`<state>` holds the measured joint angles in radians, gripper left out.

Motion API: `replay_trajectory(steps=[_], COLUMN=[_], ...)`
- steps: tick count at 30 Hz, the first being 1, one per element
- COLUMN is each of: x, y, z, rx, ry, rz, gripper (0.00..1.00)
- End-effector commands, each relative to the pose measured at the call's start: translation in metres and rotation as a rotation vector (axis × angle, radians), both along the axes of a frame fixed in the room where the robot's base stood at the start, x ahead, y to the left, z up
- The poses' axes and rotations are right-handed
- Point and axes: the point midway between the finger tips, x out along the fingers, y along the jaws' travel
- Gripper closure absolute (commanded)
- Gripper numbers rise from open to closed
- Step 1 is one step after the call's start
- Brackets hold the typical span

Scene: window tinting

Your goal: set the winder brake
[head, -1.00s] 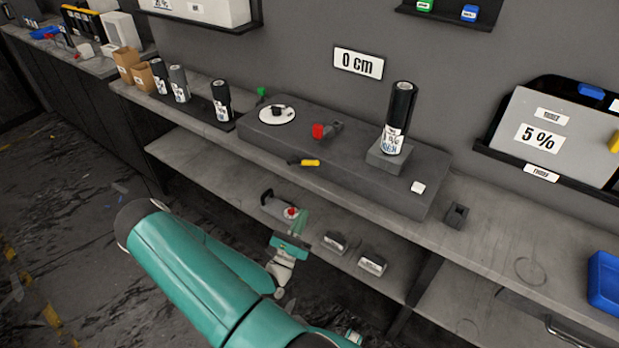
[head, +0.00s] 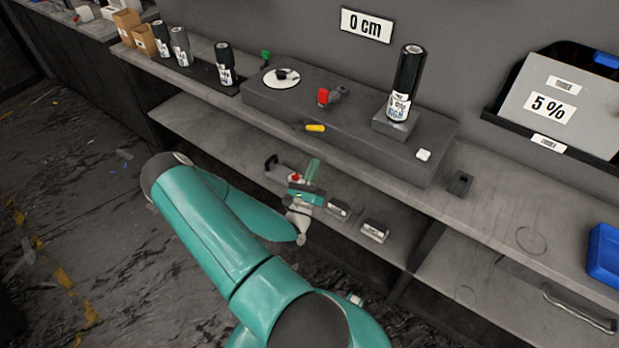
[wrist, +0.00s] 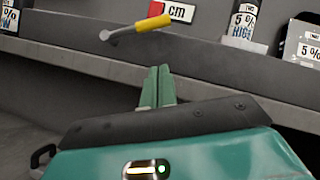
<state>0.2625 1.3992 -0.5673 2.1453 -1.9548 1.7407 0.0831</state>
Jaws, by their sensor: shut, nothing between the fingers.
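The winder (head: 350,135) is a long dark grey block on the upper shelf. A small lever with a yellow handle (head: 315,128) sticks out from its front face; in the wrist view the yellow handle (wrist: 153,23) is above the fingertips, on a grey arm slanting down left. A red knob or clamp (head: 325,96) is on the block's top. No label shows which part is the brake. My gripper (head: 314,165) is shut and empty, in front of and below the yellow lever. Its green fingers (wrist: 158,75) point toward the block, apart from the handle.
A dark roll (head: 407,75) stands on the block at right, near a white button (head: 423,155). A round white dial (head: 281,77) is at left.

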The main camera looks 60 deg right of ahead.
Motion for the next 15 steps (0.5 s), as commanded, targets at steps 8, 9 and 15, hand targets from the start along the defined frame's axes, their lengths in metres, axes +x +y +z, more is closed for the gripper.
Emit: replay_trajectory(steps=[8,9,15], x=[0.009,0.011,0.018], y=[-0.038,-0.039,-0.044], z=[0.032,0.038,0.053], rx=[-0.002,-0.002,0.000], ry=[-0.005,-0.005,-0.002], rz=[0.000,0.000,0.000], gripper=[1.00,1.00,1.00])
